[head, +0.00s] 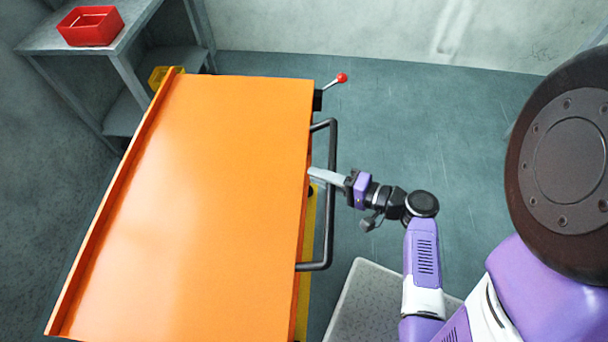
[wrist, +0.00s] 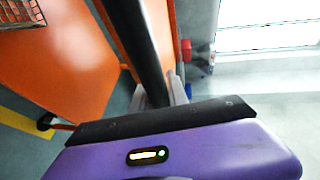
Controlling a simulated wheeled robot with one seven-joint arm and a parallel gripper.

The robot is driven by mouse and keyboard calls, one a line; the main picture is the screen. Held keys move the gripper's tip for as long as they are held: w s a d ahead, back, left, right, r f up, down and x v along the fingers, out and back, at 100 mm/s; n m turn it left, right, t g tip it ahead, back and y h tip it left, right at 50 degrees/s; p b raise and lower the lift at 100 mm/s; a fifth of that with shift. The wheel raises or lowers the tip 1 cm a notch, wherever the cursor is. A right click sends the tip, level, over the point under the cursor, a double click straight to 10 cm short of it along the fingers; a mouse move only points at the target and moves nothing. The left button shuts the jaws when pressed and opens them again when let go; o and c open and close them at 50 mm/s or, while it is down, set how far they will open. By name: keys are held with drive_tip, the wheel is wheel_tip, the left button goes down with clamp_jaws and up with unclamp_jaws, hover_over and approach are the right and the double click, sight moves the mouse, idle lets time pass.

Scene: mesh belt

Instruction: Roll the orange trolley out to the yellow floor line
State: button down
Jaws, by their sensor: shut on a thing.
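The orange trolley (head: 200,190) fills the left and middle of the head view, with a flat, bare top. A black bar handle (head: 331,235) stands out from its right side. My gripper (head: 326,177) reaches in from the right and is shut on this handle near its middle. In the wrist view the dark handle bar (wrist: 138,40) runs down between the fingers of my gripper (wrist: 160,95). The yellow floor line (head: 304,300) shows as a strip along the trolley's right edge; the trolley hides how far it extends beneath.
A lever with a red knob (head: 342,78) sticks out at the trolley's far right corner. A grey shelf unit (head: 85,38) with a red bin (head: 90,26) stands at the back left, and a yellow bin (head: 160,76) is beside it. Floor right of the handle is clear towards the back wall.

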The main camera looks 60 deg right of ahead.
drive_tip(key=s, duration=0.1)
drive_tip(key=s+d, duration=0.1)
drive_tip(key=s, duration=0.2)
drive_tip(key=shift+s+d+f, duration=0.1)
drive_tip(key=shift+s+d, duration=0.2)
drive_tip(key=c, duration=1.3)
unclamp_jaws()
drive_tip(key=s+r+b, duration=0.1)
drive_tip(key=s, duration=0.6)
drive_tip(key=shift+s+a+r+b, duration=0.2)
drive_tip(key=shift+s+r+b, duration=0.05)
drive_tip(key=shift+s+b, duration=0.1)
